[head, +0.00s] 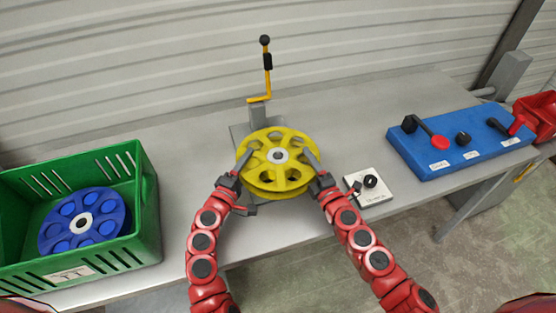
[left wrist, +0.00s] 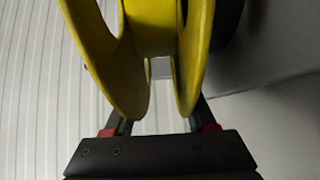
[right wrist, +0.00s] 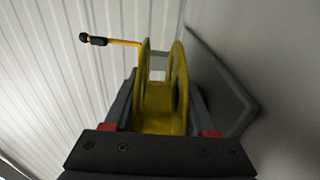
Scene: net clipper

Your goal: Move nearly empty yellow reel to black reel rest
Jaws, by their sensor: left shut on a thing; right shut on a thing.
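The yellow reel (head: 263,172) with round holes is at the middle of the bench, in front of the crank stand. My left gripper (head: 241,168) is shut on its left side, and my right gripper (head: 310,162) is shut on its right side. The left wrist view shows the reel's two flanges (left wrist: 190,75) between the fingers. The right wrist view shows the reel (right wrist: 152,100) between the fingers too. I cannot make out a separate black reel rest; the reel covers part of the bench. Whether the reel touches anything below is unclear.
A stand with a yellow crank (head: 267,85) rises behind the reel. A green crate (head: 148,200) with a blue reel (head: 104,222) stands at left. A small white switch plate (head: 377,190) lies right of the reel. A blue control panel (head: 455,158) and red bin (head: 537,112) are further right.

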